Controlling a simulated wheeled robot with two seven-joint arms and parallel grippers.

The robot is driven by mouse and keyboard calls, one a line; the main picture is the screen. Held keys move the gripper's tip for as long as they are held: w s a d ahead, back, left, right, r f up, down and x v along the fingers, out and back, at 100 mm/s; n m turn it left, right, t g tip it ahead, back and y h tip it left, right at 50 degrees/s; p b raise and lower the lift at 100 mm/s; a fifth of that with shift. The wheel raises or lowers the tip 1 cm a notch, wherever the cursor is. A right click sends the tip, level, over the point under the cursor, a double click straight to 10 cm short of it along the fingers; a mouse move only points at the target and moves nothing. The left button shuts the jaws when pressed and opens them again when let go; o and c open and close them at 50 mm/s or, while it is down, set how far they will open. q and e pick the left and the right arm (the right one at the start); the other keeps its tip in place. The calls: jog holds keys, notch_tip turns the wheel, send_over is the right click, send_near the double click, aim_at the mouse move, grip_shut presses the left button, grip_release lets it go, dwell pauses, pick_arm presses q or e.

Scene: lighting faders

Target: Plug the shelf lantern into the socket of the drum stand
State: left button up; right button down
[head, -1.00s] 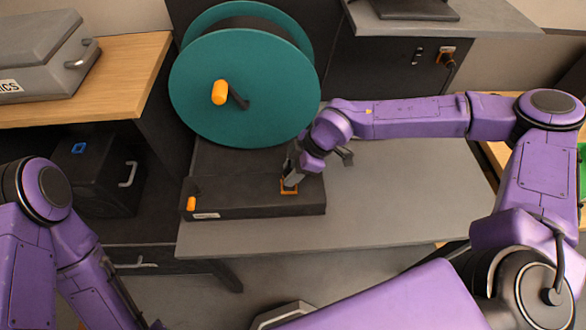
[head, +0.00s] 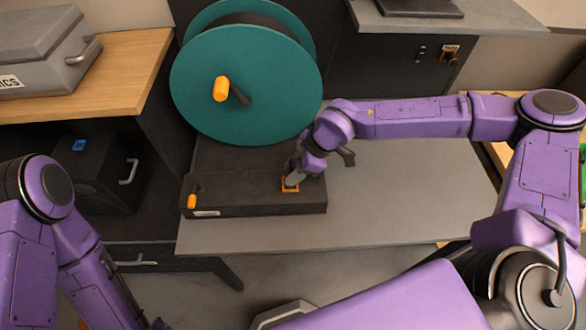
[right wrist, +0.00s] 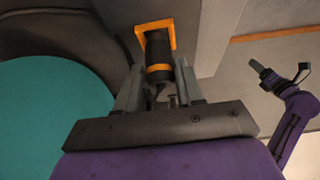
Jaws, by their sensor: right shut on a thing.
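The teal drum (head: 240,100) stands behind on the stand. I cannot make out the lantern. My left arm shows at the left, but its gripper is out of view.
An orange-handled lever (head: 192,200) stands at the stand's left end. The grey table (head: 400,200) is clear to the right. A wall outlet (head: 449,54) is at the back right. A grey case (head: 40,50) rests on the wooden bench (head: 120,80) at left.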

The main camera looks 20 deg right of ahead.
jog(key=shift+s+f+b, duration=0.1)
jog(key=shift+f+b, duration=0.2)
jog(key=shift+f, duration=0.2)
dwell(0.7)
jog(key=c, duration=0.6)
grip_release()
jog(key=b+v, duration=0.2)
jog(key=v, duration=0.8)
jog(key=shift+r, duration=0.25)
